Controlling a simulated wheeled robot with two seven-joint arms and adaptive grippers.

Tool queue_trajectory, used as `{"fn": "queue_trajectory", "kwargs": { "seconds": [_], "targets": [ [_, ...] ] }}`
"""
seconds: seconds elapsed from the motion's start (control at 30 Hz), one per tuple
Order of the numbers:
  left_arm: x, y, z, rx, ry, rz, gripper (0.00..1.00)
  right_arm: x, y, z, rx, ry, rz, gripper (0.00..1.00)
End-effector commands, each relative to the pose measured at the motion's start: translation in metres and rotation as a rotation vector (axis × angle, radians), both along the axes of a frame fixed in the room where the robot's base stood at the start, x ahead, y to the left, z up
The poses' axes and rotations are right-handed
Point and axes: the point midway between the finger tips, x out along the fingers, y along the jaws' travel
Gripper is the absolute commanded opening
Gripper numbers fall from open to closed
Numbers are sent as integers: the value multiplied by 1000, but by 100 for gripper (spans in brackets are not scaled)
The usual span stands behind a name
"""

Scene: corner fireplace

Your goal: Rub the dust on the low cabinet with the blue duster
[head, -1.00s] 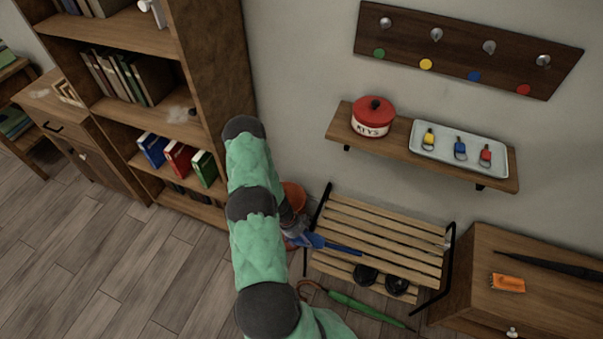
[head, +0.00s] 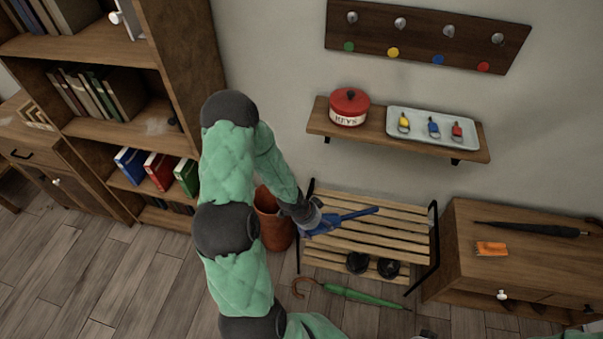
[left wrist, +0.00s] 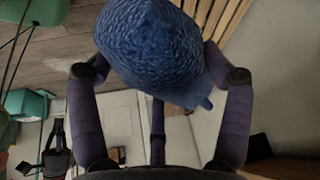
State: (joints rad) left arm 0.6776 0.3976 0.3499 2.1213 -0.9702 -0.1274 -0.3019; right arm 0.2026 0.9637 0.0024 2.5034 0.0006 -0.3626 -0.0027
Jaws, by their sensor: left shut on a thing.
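My left gripper (head: 310,219) is shut on the blue duster (head: 345,217), whose narrow end points right above the slatted rack. A low wooden cabinet (head: 480,262) stands at the right, with an orange item (head: 491,248) and a dark folded umbrella (head: 530,229) on top. I make out no clear dust on it. Another low cabinet (head: 35,155) stands at the far left. The duster is apart from both. My right gripper is not clearly in view.
The slatted rack (head: 390,228) stands between my left arm and the right cabinet, with dark shoes below. A green umbrella (head: 355,295) lies on the floor. A wall shelf (head: 375,135) juts out above. A terracotta bin (head: 272,222) and a bookcase (head: 180,60) are left.

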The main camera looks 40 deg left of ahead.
Motion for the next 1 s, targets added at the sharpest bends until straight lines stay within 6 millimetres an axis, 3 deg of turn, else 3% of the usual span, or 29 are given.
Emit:
{"fn": "queue_trajectory", "kwargs": {
  "seconds": [0.2,1.0],
  "targets": [
    [19,-30,40,2,-5,101,53,0,0,0,0,0,0,0],
    [62,-113,132,-2,-7,366,53,0,0,0,0,0,0,0]
  ]
}}
